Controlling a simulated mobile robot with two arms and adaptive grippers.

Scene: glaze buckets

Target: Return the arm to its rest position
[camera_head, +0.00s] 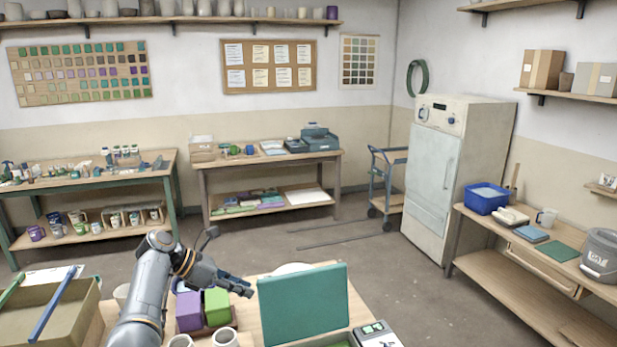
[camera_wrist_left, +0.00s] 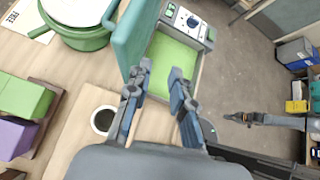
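My left gripper (camera_head: 238,286) reaches over the near table in the head view, level with the left edge of a teal panel. In the left wrist view its two fingers (camera_wrist_left: 155,82) are spread with nothing between them. The teal panel (camera_head: 303,305) stands upright, and its edge shows in the left wrist view (camera_wrist_left: 130,40) beside a green-floored tray (camera_wrist_left: 172,62). A dark jointed arm part (camera_wrist_left: 262,120), seemingly my right gripper, shows at the right of the left wrist view; its fingers are too small to judge.
Purple (camera_head: 189,312) and green (camera_head: 216,307) blocks stand close beside my left arm, with cups (camera_head: 226,338) in front. A green pot (camera_wrist_left: 82,38) is near the panel. An open box (camera_head: 75,317) lies left. Floor (camera_head: 370,265) is clear beyond the table.

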